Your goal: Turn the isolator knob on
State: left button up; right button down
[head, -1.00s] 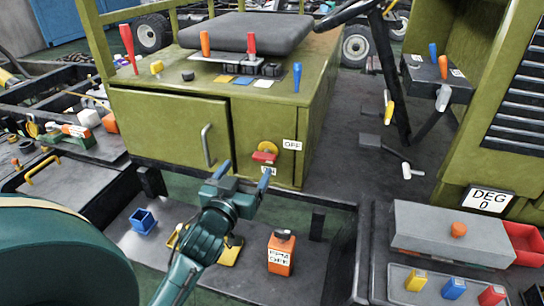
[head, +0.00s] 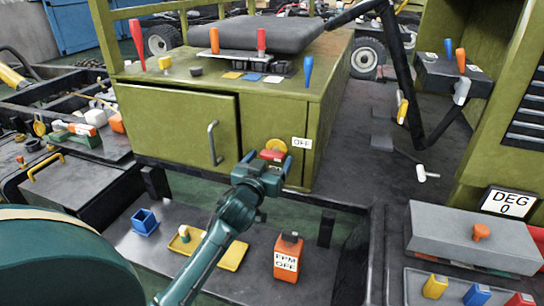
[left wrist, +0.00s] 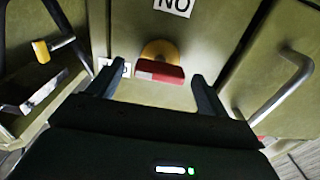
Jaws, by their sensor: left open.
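The isolator knob (head: 272,154) is a red bar on a yellow disc, on the front of the green cabinet. Its bar lies roughly level. The OFF label (head: 301,143) is to its right. The ON label, hidden in the head view, shows upside down in the left wrist view (left wrist: 172,5). My left gripper (head: 268,163) is open in front of the knob. In the left wrist view the red bar (left wrist: 160,72) appears between the spread fingers (left wrist: 152,78), with a gap on each side; contact is not visible. The right gripper is out of view.
A cabinet door with a handle (head: 214,143) is left of the knob. Below are a blue open box (head: 144,221), yellow trays (head: 233,256) and an orange PPM OFF box (head: 287,261). Several coloured levers stand on the cabinet top. A grey box (head: 440,235) is at right.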

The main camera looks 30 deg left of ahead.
pick_arm(q)
jog(key=shift+x, duration=1.25)
jog(key=shift+c, duration=0.5)
jog(key=c, duration=0.9)
